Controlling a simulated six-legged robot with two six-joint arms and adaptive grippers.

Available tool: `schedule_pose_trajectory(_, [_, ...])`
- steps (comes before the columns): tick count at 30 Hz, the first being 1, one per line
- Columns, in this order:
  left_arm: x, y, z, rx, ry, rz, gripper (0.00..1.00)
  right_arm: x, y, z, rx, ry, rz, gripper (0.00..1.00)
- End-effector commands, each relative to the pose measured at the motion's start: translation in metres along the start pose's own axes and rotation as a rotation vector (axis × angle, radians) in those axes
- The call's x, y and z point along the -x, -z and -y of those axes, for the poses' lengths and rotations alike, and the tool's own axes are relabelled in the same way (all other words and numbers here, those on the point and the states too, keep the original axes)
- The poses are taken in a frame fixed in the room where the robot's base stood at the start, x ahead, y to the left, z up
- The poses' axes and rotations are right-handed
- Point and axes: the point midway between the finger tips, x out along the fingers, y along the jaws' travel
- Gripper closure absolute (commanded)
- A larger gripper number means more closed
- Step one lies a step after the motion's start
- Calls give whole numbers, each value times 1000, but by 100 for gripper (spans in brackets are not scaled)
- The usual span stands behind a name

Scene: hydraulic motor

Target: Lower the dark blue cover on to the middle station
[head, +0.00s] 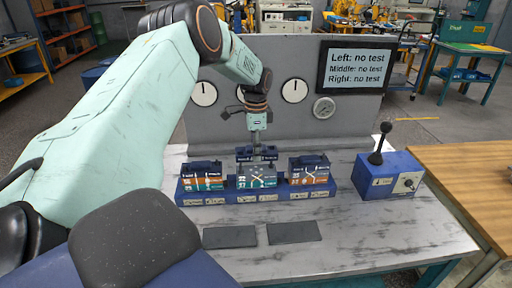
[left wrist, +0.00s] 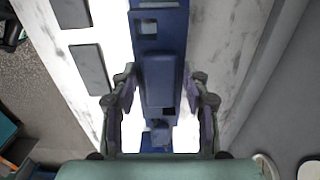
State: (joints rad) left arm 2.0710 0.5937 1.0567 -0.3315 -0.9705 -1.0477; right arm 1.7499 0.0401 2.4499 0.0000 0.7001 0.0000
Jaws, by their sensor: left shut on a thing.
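The dark blue cover (head: 244,154) is at the middle station (head: 256,178), over its grey and teal block. I cannot tell whether a small gap is left between them. My left gripper (head: 257,138) reaches down from above and is shut on the cover. In the left wrist view the fingers stand on both sides of a dark blue cover (left wrist: 159,82), with the blue base (left wrist: 158,18) running below it. The left station (head: 202,182) and the right station (head: 308,176) carry dark tops over orange and teal blocks. My right gripper is not in view.
A blue lever box (head: 388,180) stands at the right of the marble bench (head: 400,235). Two dark flat plates (head: 230,237) lie in front of the stations. A grey panel with gauges (head: 324,108) and a screen (head: 355,68) reading "no test" for all three rises behind.

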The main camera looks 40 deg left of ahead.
Motion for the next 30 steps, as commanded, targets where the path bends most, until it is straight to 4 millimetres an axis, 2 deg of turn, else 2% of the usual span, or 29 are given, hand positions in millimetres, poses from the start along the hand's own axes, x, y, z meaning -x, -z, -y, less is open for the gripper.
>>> schedule_pose_trajectory(18, [-35,1,1,-1,2,-1,100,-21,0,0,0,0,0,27])
schedule_pose_trajectory(30, [-40,1,1,-1,3,-2,100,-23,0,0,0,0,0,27])
